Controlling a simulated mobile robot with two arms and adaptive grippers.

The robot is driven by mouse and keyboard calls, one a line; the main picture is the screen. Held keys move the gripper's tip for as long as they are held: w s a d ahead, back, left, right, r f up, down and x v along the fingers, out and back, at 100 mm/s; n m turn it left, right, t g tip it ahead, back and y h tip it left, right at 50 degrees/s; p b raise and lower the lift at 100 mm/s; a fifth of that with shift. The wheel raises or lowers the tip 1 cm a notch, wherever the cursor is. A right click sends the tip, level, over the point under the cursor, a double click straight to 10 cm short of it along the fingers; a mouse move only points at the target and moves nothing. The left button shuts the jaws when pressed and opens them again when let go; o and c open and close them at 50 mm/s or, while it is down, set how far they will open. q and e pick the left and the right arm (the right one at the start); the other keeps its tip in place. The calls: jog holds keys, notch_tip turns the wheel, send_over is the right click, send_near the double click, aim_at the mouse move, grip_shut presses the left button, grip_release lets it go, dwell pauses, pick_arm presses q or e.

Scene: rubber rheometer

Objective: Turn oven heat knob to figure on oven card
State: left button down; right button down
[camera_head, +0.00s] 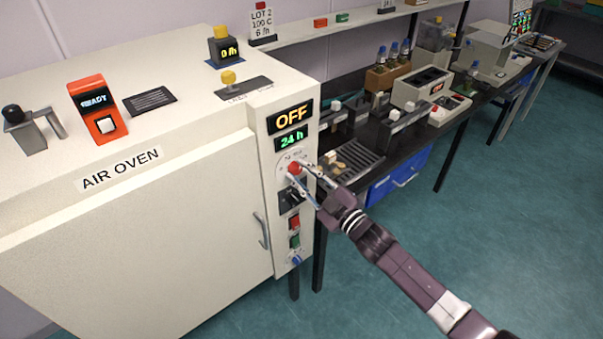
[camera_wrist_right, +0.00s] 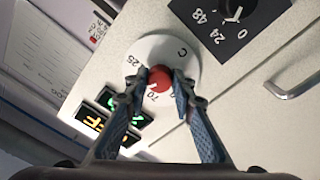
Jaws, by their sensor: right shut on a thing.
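The red heat knob (camera_head: 295,168) sits on a white dial on the front panel of the white air oven (camera_head: 130,230). In the right wrist view the red knob (camera_wrist_right: 159,80) is between my fingertips. Its white dial (camera_wrist_right: 160,48) shows 25, 70 and a C; another figure is partly hidden by a finger. A white mark on the knob lies near the 70. My right gripper (camera_head: 298,172) is shut on the knob; its fingers also show in the wrist view (camera_wrist_right: 160,82). A card (camera_head: 261,22) on the shelf reads LOT 2, 100 C, 6 /h. My left gripper is out of view.
Below the heat knob is a black timer dial (camera_head: 291,197), also in the wrist view (camera_wrist_right: 232,30), then red and green buttons (camera_head: 294,232). A door handle (camera_head: 262,231) is left of them. Open floor lies right.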

jog(key=shift+f, duration=0.15)
jog(key=c, duration=1.6)
grip_release()
jog(key=v, duration=1.2)
